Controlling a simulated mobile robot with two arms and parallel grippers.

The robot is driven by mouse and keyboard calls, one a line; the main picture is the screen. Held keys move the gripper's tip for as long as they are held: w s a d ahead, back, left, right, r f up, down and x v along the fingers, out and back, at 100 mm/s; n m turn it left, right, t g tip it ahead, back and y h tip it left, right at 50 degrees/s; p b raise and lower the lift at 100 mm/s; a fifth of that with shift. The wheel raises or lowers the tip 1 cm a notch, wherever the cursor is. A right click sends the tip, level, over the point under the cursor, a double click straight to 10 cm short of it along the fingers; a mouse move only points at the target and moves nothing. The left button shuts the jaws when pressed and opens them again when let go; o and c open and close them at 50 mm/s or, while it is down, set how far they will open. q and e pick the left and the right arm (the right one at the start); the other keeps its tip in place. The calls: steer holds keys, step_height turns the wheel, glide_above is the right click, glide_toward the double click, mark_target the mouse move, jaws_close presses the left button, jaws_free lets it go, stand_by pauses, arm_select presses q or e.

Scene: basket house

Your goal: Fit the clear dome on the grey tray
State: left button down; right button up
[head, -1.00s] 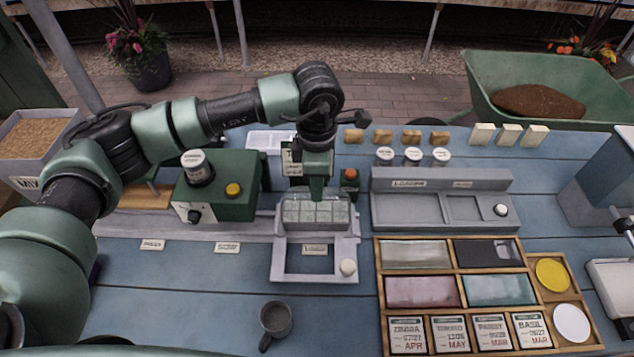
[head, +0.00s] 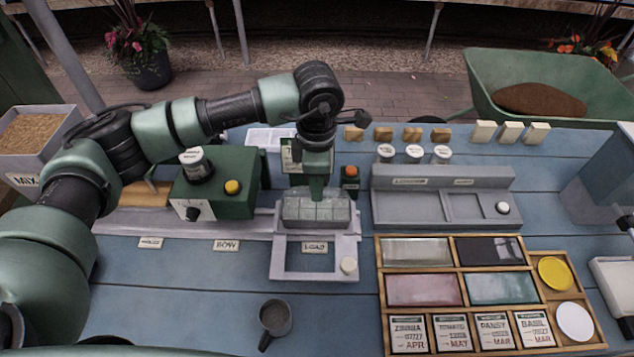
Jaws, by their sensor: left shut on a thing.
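My left gripper (head: 316,194) points straight down over the "LOAD" end of the rail and is shut on the top of the clear dome (head: 337,203). The dome is see-through and its edges are faint. It is upright over the grey tray (head: 316,219), whose several square cells show through it. The tray sits at the back of the grey load frame (head: 275,262). I cannot tell whether the dome's rim touches the tray all round. My right gripper is not in view.
A green machine (head: 220,180) with a yellow button stands left of the arm. A small box with an orange button (head: 351,178) is close right of the gripper. A grey rack (head: 408,207) and wooden organiser (head: 455,272) lie further right.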

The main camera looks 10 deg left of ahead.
arm_select(q)
steer(key=shift+f, duration=0.25)
steer(key=c, duration=0.6)
jaws_free()
steer(key=shift+c, duration=0.2)
steer(key=shift+r, duration=0.1)
steer(key=shift+r+p, duration=1.55)
steer(key=shift+r, duration=2.45)
steer(key=shift+f, duration=0.1)
